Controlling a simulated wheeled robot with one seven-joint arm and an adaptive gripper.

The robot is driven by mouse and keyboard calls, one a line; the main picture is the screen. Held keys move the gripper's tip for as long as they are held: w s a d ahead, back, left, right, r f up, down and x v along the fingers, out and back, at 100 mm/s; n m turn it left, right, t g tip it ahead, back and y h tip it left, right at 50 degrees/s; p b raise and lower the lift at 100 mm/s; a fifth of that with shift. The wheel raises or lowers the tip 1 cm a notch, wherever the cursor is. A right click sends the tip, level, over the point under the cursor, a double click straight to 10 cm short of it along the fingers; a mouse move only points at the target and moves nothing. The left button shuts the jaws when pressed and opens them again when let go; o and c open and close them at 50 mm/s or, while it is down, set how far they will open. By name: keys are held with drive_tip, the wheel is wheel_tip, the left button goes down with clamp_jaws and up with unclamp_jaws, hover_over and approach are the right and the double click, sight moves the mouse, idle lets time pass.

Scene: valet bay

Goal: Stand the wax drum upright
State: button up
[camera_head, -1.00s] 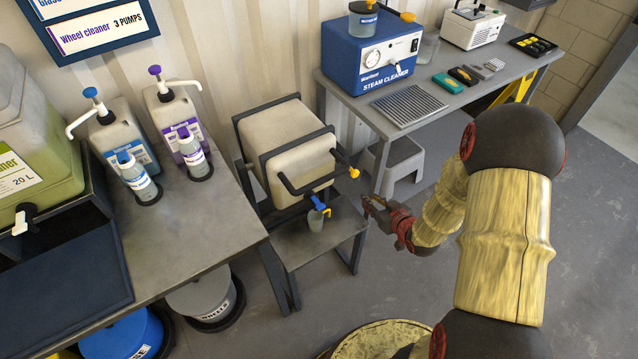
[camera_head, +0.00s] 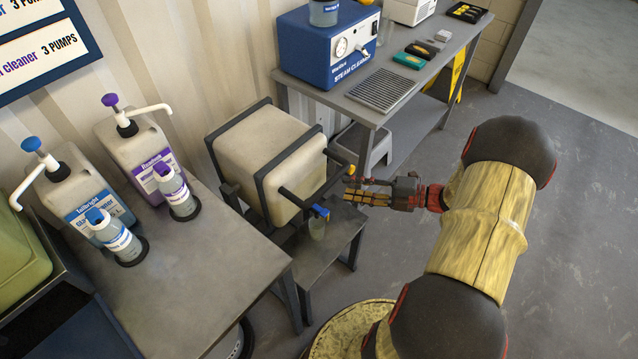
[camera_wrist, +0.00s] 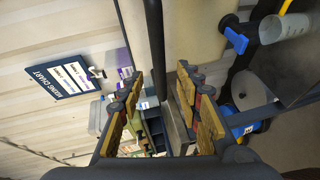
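The wax drum (camera_head: 265,165) is a beige block-shaped container in a dark frame (camera_head: 262,190). It lies tipped over, with its tap end facing my arm. A dark bar handle juts from the frame's front, near a blue tap (camera_head: 320,211) and a yellow tip (camera_head: 350,169). A grey cup (camera_head: 317,229) is under the blue tap. My gripper (camera_head: 352,190) is beside the handle's outer end. In the wrist view its fingers (camera_wrist: 160,105) are apart, with a dark bar (camera_wrist: 155,45) showing between them; I cannot tell whether they touch it. The beige drum (camera_wrist: 195,30) is close by.
A low dark stand (camera_head: 335,245) holds the cup. The left bench (camera_head: 205,270) carries pump bottles (camera_head: 140,150) and spray bottles. The back bench (camera_head: 410,85) carries a blue steam cleaner (camera_head: 325,45). A grey step stool (camera_head: 362,145) is below it. Open floor lies right.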

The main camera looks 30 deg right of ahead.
sight(327, 185)
drive_tip(key=shift+n, duration=0.3)
drive_tip(key=b+x, duration=0.2)
drive_tip(key=x, duration=0.6)
drive_tip(key=shift+c, duration=1)
clamp_jaws()
